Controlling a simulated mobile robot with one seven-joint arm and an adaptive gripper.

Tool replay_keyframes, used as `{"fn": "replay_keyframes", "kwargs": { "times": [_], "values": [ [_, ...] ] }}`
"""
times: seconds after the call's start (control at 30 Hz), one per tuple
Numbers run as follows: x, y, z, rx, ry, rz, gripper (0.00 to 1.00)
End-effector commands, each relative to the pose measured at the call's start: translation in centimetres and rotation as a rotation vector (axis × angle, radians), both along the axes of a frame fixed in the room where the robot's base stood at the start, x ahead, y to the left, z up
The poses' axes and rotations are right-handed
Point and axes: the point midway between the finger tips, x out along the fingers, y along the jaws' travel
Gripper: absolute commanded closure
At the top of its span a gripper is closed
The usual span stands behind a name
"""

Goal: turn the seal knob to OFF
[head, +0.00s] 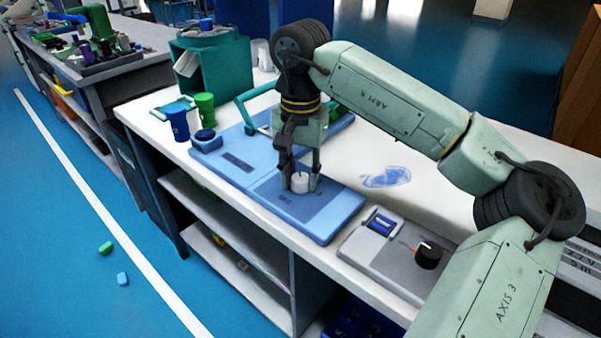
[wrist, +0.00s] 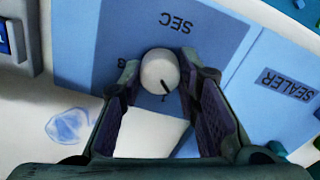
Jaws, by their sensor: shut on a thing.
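The seal knob (head: 300,182) is a small white round knob on the front section of the blue sealer (head: 325,222). My gripper (head: 300,186) points down over it, with one finger on each side, shut on the knob. In the wrist view the knob (wrist: 158,70) sits between the fingertips, beside the "SEC" lettering. A dark pointer line on the knob points toward the lower right of that view. Small marks beside the knob are partly hidden by the fingers, and I cannot read an OFF mark.
A grey box (head: 370,251) with a black knob (head: 428,255) and a blue display stands right of the sealer. Blue and green cups (head: 204,107) and a teal bin (head: 222,70) stand behind left. A blue film-like patch (head: 387,177) lies on the white counter.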

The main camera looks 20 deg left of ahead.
Motion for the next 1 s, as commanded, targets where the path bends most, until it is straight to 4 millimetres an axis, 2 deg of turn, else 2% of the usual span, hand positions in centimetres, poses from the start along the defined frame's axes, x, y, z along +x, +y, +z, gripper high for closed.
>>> {"fn": "replay_keyframes", "kwargs": {
  "times": [0.2, 0.5, 1.0],
  "values": [
    [-0.01, 0.04, 0.06, 0.002, 0.0, 0.19, 0.98],
    [0.0, 0.04, 0.07, 0.002, -0.001, 0.378, 0.98],
    [0.01, 0.02, 0.06, 0.001, -0.001, 0.472, 0.98]
  ]
}}
